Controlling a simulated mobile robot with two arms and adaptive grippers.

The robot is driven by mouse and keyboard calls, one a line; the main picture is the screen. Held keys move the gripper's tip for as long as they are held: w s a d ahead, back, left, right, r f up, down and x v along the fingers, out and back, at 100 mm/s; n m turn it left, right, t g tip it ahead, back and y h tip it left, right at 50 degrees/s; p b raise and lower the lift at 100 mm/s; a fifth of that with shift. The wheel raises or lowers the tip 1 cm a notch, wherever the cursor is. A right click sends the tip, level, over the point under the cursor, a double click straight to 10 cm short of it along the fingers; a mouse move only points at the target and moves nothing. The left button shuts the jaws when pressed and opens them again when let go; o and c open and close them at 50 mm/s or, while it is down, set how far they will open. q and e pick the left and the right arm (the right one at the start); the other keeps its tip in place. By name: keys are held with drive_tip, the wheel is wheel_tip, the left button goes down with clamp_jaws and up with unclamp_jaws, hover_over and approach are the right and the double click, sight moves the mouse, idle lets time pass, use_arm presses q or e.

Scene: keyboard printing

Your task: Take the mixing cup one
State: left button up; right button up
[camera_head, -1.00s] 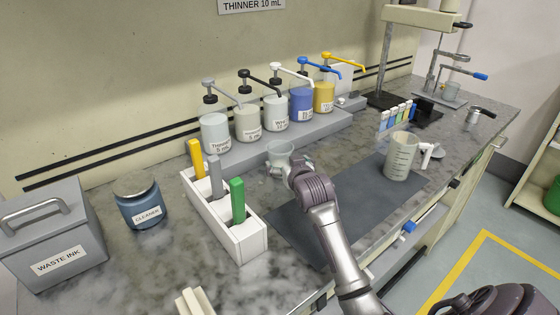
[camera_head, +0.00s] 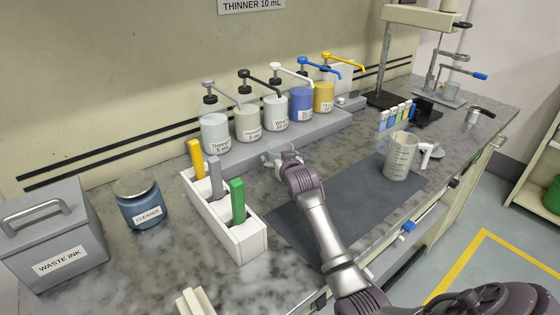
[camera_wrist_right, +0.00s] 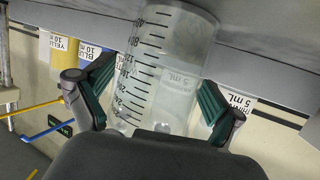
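A small clear mixing cup (camera_head: 277,150) stands on the counter in front of the pump bottles, partly hidden by my right gripper (camera_head: 282,158). In the right wrist view the clear cup (camera_wrist_right: 160,70), with black graduation marks, fills the space between the fingers of my right gripper (camera_wrist_right: 155,95). One green-padded finger is on each side, close to the wall. A narrow gap seems to show at the left finger; contact at the right is hard to tell. A larger graduated beaker (camera_head: 400,157) stands on the right of the dark mat. My left gripper is not in view.
Several pump bottles (camera_head: 275,112) stand on a grey riser (camera_head: 335,117) behind the cup. A cleaner jar (camera_head: 139,203) and waste ink box (camera_head: 50,235) stand farther left. The dark mat (camera_head: 345,205) is largely clear.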

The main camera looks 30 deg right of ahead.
sight(280, 142)
drive_tip(key=c, duration=0.9)
drive_tip(key=shift+r, duration=0.45)
drive_tip(key=r, duration=0.3)
drive_tip(key=shift+s+d+r, duration=0.1)
drive_tip(key=shift+d+r, duration=0.2)
drive_tip(key=shift+d, duration=0.1)
drive_tip(key=s+d+r, duration=0.1)
drive_tip(key=d+r, duration=0.1)
drive_tip(key=d, duration=0.1)
drive_tip(key=s+d+r+b, duration=0.1)
drive_tip(key=s+d+r, duration=0.1)
drive_tip(key=d, duration=0.1)
drive_tip(key=s+d+r, duration=0.2)
drive_tip(key=d, duration=0.1)
drive_tip(key=shift+d+r+b, duration=0.25)
drive_tip(key=shift+d+b, duration=0.1)
